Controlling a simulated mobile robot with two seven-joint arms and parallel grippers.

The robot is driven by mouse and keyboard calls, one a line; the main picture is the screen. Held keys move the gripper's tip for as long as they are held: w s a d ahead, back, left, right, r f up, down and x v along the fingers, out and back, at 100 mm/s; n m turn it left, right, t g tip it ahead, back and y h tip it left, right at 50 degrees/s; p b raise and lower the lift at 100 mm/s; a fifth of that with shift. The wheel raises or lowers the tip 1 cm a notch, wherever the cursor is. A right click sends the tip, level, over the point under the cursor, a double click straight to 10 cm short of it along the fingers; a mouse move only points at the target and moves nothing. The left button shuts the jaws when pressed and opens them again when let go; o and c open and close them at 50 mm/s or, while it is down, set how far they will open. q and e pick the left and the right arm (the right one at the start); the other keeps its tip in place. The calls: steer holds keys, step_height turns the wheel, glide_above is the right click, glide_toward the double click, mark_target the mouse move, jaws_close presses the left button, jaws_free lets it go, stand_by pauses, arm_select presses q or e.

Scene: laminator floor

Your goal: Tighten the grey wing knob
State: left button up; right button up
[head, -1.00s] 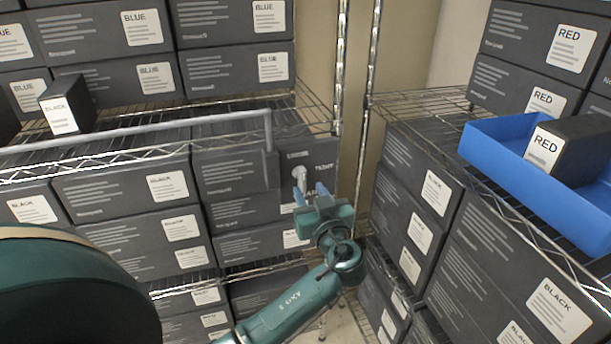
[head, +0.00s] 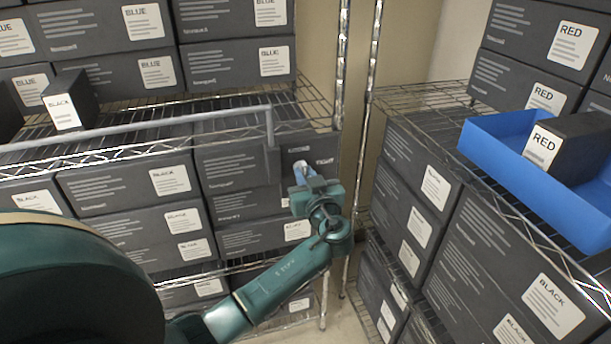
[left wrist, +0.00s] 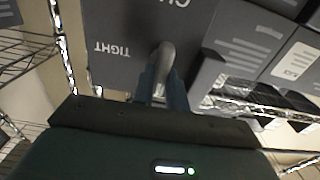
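The grey wing knob (left wrist: 165,57) stands out from a dark panel (left wrist: 118,28) in the left wrist view, with the word "TIGHT" beside it, upside down there. In the head view the panel (head: 322,152) sits at the right end of the left rack, and the knob is mostly hidden by my fingers. My left gripper (head: 303,173) is at the panel. In the left wrist view its two blue fingers (left wrist: 162,83) stand one on each side of the knob, close against it, and appear shut on it. My right gripper is not in view.
The left rack's wire shelf (head: 218,110) and a grey rail (head: 140,128) lie above and left of my arm. Metal posts (head: 340,75) stand just right of the panel. A blue tray (head: 490,150) with a RED box (head: 562,150) sits on the right rack.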

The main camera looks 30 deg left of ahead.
arm_select(q)
jaws_close()
steer(key=shift+m, duration=0.4)
steer(key=shift+f+m+b, duration=0.1)
steer(key=shift+m+b, duration=0.6)
steer(key=shift+m, duration=0.2)
steer(key=m, duration=0.6)
steer(key=shift+w+d+b, duration=0.15)
steer(key=shift+b, duration=0.15)
steer(key=m+p, duration=0.1)
steer(key=m, duration=0.4)
steer(key=shift+w, duration=0.1)
steer(key=shift+f+m+p, duration=0.1)
steer(key=shift+m+p, duration=0.7)
steer(key=shift+m, duration=1.4)
